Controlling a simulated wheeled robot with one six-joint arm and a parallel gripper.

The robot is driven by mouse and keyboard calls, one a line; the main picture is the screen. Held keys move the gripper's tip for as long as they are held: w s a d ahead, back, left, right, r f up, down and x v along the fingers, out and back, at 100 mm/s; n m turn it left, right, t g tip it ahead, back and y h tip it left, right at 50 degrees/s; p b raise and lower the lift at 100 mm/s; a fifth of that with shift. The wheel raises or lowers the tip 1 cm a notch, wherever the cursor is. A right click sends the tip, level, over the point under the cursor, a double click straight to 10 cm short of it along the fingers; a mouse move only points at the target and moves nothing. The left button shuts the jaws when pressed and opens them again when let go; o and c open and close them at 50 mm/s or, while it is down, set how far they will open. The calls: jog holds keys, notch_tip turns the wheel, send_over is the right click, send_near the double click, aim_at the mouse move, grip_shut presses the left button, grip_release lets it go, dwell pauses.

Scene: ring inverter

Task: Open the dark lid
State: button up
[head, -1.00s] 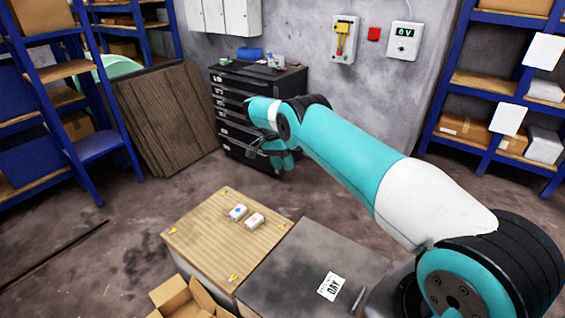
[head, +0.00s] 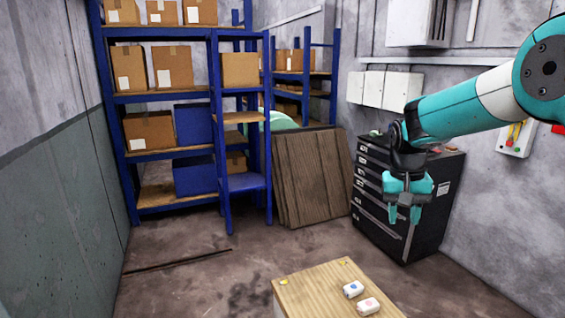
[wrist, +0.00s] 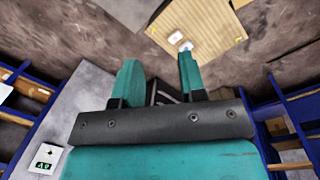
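The dark lid is out of the head view now. In the wrist view, a dark grey flat surface (wrist: 132,10) shows at the top edge beside the wooden top; it looks like part of the dark lid, but its label and handle are not visible. My gripper (head: 404,214) hangs fingers down in front of the black drawer cabinet in the head view. In the wrist view its two teal fingers (wrist: 158,64) stand apart with nothing between them.
A wooden top (head: 315,289) carries two small white boxes (head: 353,289) (head: 368,306). The black drawer cabinet (head: 390,232) stands behind my gripper. Brown panels (head: 312,178) lean beside blue shelving (head: 215,130) with cartons. The floor (head: 190,285) at left is mostly clear.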

jog(key=s+a+n+y+b, duration=0.1)
jog(key=s+a+n, duration=0.2)
jog(key=s, duration=0.8)
jog(key=s+a+r+n+y+b, duration=0.1)
jog(key=s+a, duration=0.4)
jog(key=s, duration=0.6)
jog(key=s+a+r+n+y+b, duration=0.1)
jog(key=s+a+n+y, duration=0.2)
jog(key=s+n, duration=0.3)
jog(key=s+a, duration=0.1)
jog(key=s, duration=0.4)
jog(key=shift+t, duration=0.3)
jog(key=shift+r, duration=0.1)
